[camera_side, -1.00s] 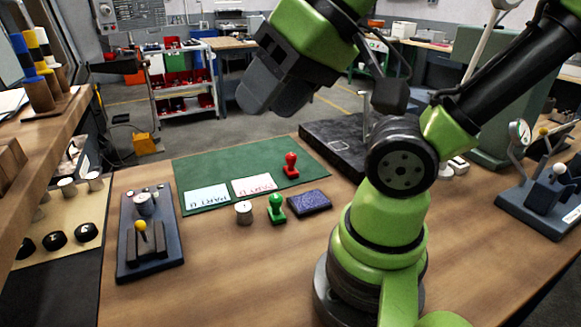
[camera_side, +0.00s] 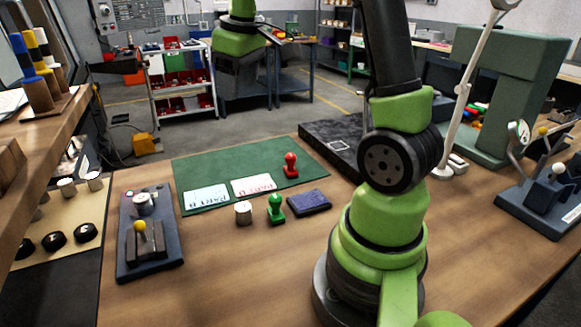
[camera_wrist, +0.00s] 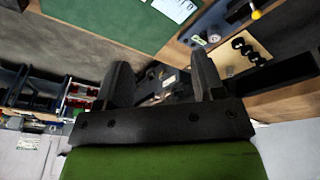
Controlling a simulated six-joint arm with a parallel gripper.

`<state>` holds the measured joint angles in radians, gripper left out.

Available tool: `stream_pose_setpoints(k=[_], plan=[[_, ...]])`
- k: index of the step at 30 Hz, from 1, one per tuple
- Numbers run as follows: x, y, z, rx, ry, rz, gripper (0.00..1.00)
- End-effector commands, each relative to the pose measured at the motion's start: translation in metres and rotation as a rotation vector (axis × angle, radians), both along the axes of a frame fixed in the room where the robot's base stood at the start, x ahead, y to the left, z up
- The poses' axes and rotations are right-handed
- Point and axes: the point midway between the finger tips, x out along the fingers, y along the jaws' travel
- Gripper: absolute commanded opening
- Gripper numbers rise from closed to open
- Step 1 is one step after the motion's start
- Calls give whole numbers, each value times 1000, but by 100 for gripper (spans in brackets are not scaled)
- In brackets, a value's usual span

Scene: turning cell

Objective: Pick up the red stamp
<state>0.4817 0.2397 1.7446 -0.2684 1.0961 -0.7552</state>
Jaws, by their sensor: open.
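The red stamp (camera_side: 290,165) stands upright on the green mat (camera_side: 235,158), near its right part. A green stamp (camera_side: 276,209) stands on the wooden bench just in front of the mat. My gripper (camera_side: 242,100) is at the top of the side view, raised well above and away from the red stamp. In the wrist view my gripper (camera_wrist: 160,80) has its two dark fingers spread apart with nothing between them. That view shows part of the green mat (camera_wrist: 110,20) but not the red stamp.
Two printed cards (camera_side: 206,197) lie on the mat. A fixture with a yellow knob (camera_side: 141,228) stands at the left. The front of the bench is clear.

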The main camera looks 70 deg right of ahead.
Motion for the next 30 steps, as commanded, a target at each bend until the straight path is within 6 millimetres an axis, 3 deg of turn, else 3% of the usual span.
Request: stream_pose_setpoints(k=[1, 6, 12, 18, 24, 30], plan=[[5, -25, -18, -4, 52, 14, 62], [3, -95, -76, 1, 198, 106, 62], [-17, -146, -132, 33, 305, 193, 62], [-28, -160, -158, 50, 338, 227, 62], [-32, -160, -188, 51, 339, 228, 62], [-35, -161, -204, 51, 338, 228, 62]])
